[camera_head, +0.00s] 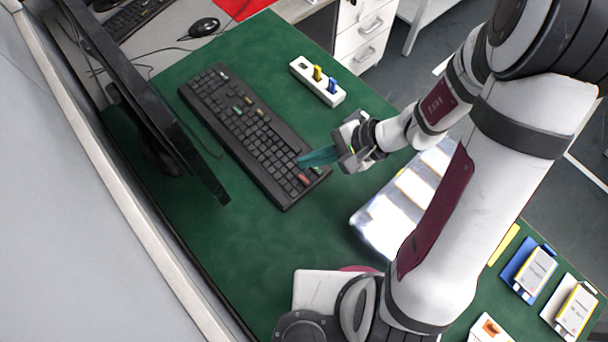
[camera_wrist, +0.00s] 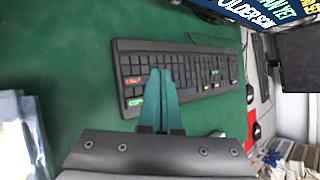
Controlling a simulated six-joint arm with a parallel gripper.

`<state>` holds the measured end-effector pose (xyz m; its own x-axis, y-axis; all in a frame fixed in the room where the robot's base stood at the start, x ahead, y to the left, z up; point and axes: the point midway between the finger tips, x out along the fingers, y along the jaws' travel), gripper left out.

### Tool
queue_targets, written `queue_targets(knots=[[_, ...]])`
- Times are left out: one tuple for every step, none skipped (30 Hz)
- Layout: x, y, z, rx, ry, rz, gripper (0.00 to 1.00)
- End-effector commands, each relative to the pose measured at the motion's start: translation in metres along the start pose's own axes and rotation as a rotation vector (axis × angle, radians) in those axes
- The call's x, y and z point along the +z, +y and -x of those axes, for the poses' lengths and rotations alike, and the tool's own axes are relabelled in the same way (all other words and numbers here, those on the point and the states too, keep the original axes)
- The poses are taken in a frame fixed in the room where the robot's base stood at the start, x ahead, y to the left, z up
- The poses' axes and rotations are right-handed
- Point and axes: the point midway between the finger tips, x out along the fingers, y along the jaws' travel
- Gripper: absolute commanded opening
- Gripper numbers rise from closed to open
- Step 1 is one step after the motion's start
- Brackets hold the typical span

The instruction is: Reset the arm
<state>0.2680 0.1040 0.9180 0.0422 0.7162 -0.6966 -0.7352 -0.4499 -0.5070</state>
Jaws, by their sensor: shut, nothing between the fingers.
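My gripper (camera_head: 303,160) is above the right end of the black keyboard (camera_head: 232,122) in the head view. Its teal fingers are shut together with nothing between them. In the wrist view the closed fingertips (camera_wrist: 161,74) point at the near side of the keyboard (camera_wrist: 205,66), which has some red, green and yellow keys. I cannot tell whether the fingertips touch the keys. My arm covers part of the table on the right in the head view.
On the green table (camera_head: 270,240) are a white block (camera_head: 303,72) with yellow and blue plugs, a clear tray (camera_head: 372,226) and pouch cells (camera_head: 530,272) at lower right. A monitor (camera_head: 150,100) stands left of the keyboard. The table's middle front is clear.

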Motion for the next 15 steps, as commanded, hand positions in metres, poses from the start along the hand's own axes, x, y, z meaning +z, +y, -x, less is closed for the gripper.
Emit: queue_targets(knots=[[0.000, 0.000, 0.000, 0.000, 0.000, 0.000, 0.00], [0.000, 0.000, 0.000, 0.000, 0.000, 0.000, 0.00], [0.000, 0.000, 0.000, 0.000, 0.000, 0.000, 0.00], [0.000, 0.000, 0.000, 0.000, 0.000, 0.000, 0.00], [0.000, 0.000, 0.000, 0.000, 0.000, 0.000, 0.00], [0.000, 0.000, 0.000, 0.000, 0.000, 0.000, 0.00], [0.001, 0.000, 0.000, 0.001, 0.000, 0.002, 0.00], [0.003, -0.001, 0.002, 0.003, -0.001, 0.010, 0.00], [0.010, -0.004, 0.007, 0.015, -0.004, 0.033, 0.00], [0.019, -0.006, 0.013, 0.030, -0.008, 0.059, 0.00], [0.031, -0.008, 0.021, 0.054, -0.011, 0.093, 0.00], [0.050, -0.007, 0.033, 0.101, -0.012, 0.145, 0.00], [0.064, -0.004, 0.044, 0.143, -0.007, 0.182, 0.00], [0.078, 0.001, 0.054, 0.191, 0.005, 0.217, 0.00], [0.092, 0.011, 0.068, 0.256, 0.033, 0.256, 0.00]])
